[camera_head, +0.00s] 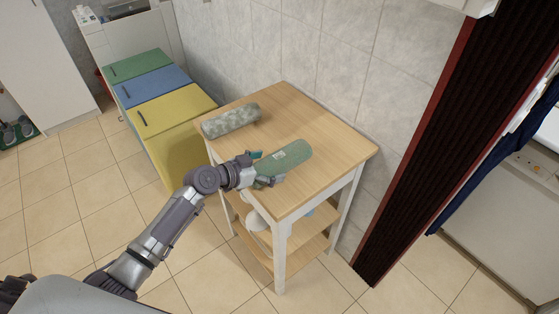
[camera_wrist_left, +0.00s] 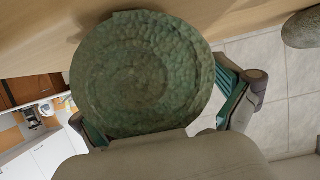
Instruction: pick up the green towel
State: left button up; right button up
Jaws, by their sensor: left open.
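The green towel (camera_head: 285,157) is a rolled cylinder lying on the wooden table (camera_head: 322,131) near its front edge. My left gripper (camera_head: 262,168) is at the roll's near left end, with its fingers apart on either side. In the left wrist view the roll's round spiral end (camera_wrist_left: 142,76) fills the middle. The left gripper's teal-padded fingers (camera_wrist_left: 160,112) flank it there, open. Whether the pads touch the towel cannot be told. My right gripper is not in view.
A second, grey-green mottled roll (camera_head: 230,120) lies on the table to the left. A cabinet with green, blue and yellow tops (camera_head: 172,106) stands left of the table. A tiled wall is behind. Lower shelves (camera_head: 300,247) hold white items.

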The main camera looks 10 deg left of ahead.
pick_arm(q)
jog(key=c, duration=1.5)
jog(key=shift+r, duration=0.1)
jog(key=shift+c, duration=0.3)
jog(key=shift+r, duration=0.1)
